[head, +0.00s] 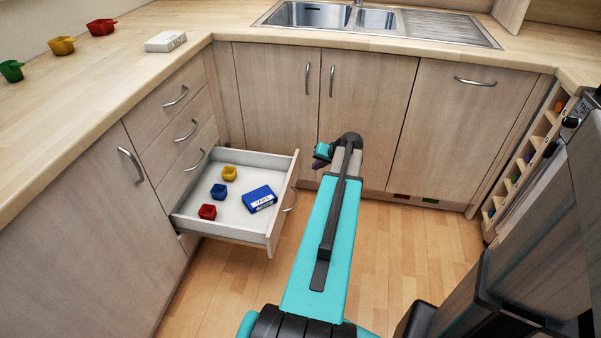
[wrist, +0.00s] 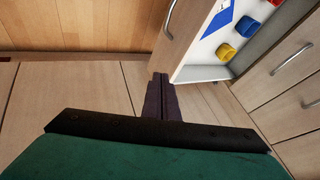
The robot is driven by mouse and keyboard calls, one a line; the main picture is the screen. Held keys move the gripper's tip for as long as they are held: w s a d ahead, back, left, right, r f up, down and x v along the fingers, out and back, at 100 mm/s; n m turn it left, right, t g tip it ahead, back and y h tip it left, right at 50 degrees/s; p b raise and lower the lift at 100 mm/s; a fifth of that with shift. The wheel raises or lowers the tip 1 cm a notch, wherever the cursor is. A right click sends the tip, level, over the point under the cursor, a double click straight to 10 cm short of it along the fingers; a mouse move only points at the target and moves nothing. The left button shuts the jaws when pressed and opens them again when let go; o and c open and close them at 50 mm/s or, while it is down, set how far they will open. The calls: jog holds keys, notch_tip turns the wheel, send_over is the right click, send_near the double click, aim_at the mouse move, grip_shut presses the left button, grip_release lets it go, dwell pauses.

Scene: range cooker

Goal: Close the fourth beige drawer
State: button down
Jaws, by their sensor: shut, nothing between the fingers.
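The fourth beige drawer (head: 236,237) is the bottom one of the left cabinet stack and stands pulled well out in the head view. Its front panel (head: 284,205) has a curved metal handle (head: 291,201). In the wrist view the drawer (wrist: 207,73) shows at the upper right. Inside lie a red cup (head: 207,212), a blue cup (head: 219,190), a yellow cup (head: 229,173) and a blue box (head: 259,198). My gripper (head: 317,164) is to the right of the drawer front, apart from it. Its dark fingers (wrist: 160,78) are shut and empty.
Three closed drawers (head: 180,128) sit above the open one. Closed cupboard doors (head: 275,100) stand behind. A narrow rack (head: 520,160) with coloured items is at right. The wooden floor (head: 420,265) around the drawer is clear apart from my own body.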

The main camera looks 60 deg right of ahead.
jog(key=shift+d+f, duration=0.1)
jog(key=shift+f, duration=0.05)
jog(key=w+f+b, duration=0.1)
jog(key=w+f, duration=0.6)
jog(key=w, duration=0.2)
jog(key=shift+d+f+b, duration=0.3)
jog(key=shift+d+f, duration=0.1)
jog(key=shift+d, duration=0.05)
jog(key=shift+w, duration=0.1)
